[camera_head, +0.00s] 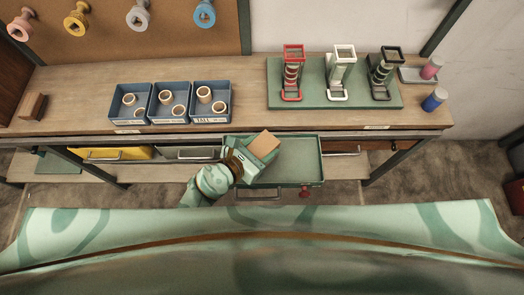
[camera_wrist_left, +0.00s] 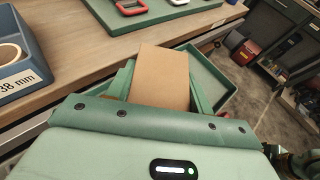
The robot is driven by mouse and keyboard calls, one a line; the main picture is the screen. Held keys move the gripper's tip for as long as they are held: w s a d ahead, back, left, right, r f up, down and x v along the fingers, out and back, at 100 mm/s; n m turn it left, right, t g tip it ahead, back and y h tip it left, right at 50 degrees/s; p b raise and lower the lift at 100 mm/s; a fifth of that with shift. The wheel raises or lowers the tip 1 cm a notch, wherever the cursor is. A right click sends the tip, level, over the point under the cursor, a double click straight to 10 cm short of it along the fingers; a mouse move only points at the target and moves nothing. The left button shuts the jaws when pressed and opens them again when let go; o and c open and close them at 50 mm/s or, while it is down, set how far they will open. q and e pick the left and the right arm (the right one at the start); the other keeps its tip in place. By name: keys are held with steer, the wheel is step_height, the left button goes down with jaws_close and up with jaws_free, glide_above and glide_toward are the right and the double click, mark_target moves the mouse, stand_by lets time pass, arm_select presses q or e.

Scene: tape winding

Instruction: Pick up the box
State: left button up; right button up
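The box (camera_head: 263,146) is a plain brown carton, tilted at the back left of the open green drawer (camera_head: 295,172). Its top edge overlaps the drawer's back rim. My left gripper (camera_head: 246,157) reaches over the drawer's left part, with its fingers at the box's sides. In the left wrist view the box (camera_wrist_left: 163,75) fills the gap between the green fingers (camera_wrist_left: 160,92), and the gripper looks shut on it. The fingers' contact and the box's lower end are hidden. My right gripper is not in view.
The workbench (camera_head: 230,80) stands above the drawer, its front edge close behind the box. Blue bins (camera_head: 170,103) with rolls sit on it, and a green mat (camera_head: 275,92) bears three tape holders. The drawer's right part is empty. A yellow drawer (camera_head: 115,154) is at left.

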arm_select(q)
steer(key=shift+r+p, duration=0.4)
steer(key=shift+r, duration=0.05)
step_height(320, 180, up, 3)
steer(key=shift+f+p, duration=0.1)
steer(key=shift+p, duration=1)
steer(key=s+a+r+p, duration=0.3)
steer(key=a+r, duration=0.6)
steer(key=a, duration=0.4)
steer(key=shift+s+a+r, duration=0.2)
steer(key=shift+s+a, duration=0.1)
